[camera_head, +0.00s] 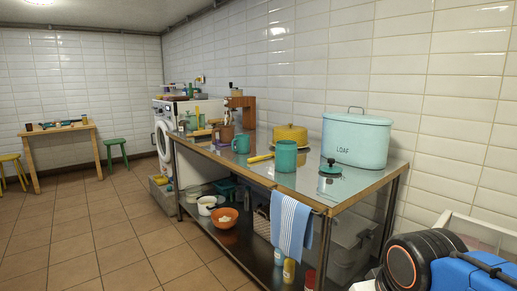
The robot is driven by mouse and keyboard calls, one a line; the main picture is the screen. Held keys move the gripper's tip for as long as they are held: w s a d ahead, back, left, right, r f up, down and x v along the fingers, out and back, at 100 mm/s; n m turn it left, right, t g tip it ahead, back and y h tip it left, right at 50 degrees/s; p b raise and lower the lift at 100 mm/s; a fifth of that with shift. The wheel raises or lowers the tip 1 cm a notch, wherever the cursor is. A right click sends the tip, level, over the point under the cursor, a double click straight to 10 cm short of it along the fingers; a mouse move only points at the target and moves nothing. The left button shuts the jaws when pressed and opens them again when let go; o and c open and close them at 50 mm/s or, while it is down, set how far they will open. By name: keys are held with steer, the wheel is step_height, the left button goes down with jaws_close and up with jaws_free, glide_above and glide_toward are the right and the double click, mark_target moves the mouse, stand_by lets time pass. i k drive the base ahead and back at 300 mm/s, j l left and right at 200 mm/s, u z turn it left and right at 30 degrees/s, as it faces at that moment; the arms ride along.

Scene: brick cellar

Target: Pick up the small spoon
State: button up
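I cannot make out a small spoon for certain in the head view. Utensils and other small things at the far end of the metal table (327,203) are too small to tell apart. A yellow handle-like piece (260,158) lies on the tabletop beside a yellow lidded pot (290,134); I cannot tell whether it belongs to the pot. My gripper is not in view.
A teal canister (286,156), a teal mug (241,144), a dark green lid (331,169) and a pale blue LOAF bin (356,138) crowd the tabletop. A striped towel (291,226) hangs over the front edge. An orange bowl (224,217) sits below. The tiled floor at left is open.

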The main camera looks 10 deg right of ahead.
mark_target(255, 159)
steer(key=i+j+z, duration=0.3)
steer(key=j, duration=0.25)
steer(key=i+j+z, duration=0.15)
steer(key=i+j, duration=0.15)
steer(key=i+j+z, duration=0.15)
steer(key=j, duration=0.2)
steer(key=i+j+z, duration=0.15)
steer(key=j, duration=0.15)
steer(key=i+j+z, duration=0.15)
steer(key=j, duration=0.2)
steer(key=j+z, duration=0.15)
steer(key=j, duration=0.25)
steer(key=j+z, duration=0.45)
steer(key=j, duration=0.55)
